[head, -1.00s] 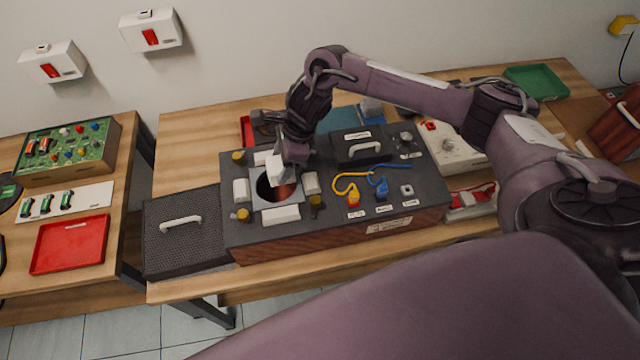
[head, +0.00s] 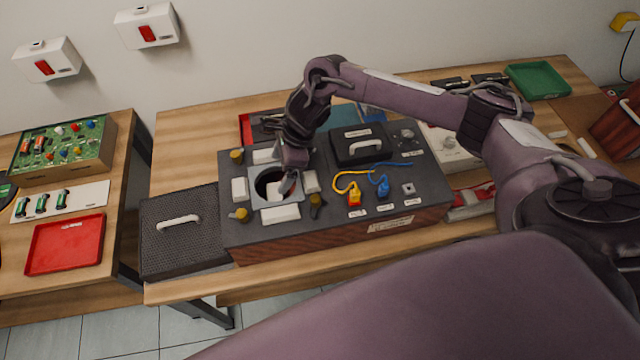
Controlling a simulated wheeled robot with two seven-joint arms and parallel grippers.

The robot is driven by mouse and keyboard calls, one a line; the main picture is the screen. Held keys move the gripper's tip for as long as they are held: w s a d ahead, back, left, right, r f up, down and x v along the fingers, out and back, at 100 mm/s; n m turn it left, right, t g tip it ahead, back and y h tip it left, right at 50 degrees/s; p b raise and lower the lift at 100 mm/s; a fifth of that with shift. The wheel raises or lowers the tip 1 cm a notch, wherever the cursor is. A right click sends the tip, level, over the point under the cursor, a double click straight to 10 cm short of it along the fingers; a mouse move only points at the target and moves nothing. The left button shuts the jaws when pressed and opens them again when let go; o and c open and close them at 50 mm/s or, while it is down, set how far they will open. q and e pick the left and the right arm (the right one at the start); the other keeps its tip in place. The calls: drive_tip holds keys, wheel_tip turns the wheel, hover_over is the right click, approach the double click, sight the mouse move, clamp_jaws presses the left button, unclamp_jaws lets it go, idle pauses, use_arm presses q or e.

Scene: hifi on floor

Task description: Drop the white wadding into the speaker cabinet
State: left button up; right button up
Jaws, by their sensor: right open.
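The speaker cabinet (head: 330,226) is a dark box with wood-grain sides on the bench. Its top has a round dark opening (head: 263,178) in a pale square plate. The white wadding (head: 274,189) shows as a small white patch inside the opening, below the rim. My right gripper (head: 288,184) is open and points down at the right side of the opening, close to the wadding. Its fingers partly hide the opening, and I cannot tell whether they touch the wadding. My left gripper is not in view.
A black lid with a handle (head: 361,146) and yellow and blue plugs (head: 383,190) are on the cabinet's right half. A grille panel (head: 180,240) lies at its left. A red tray (head: 66,243) is on the left table.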

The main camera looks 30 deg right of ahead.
drive_tip(key=b+v, duration=0.3)
drive_tip(key=v, duration=0.4)
drive_tip(key=shift+d+r, duration=0.2)
drive_tip(key=shift+r, duration=0.15)
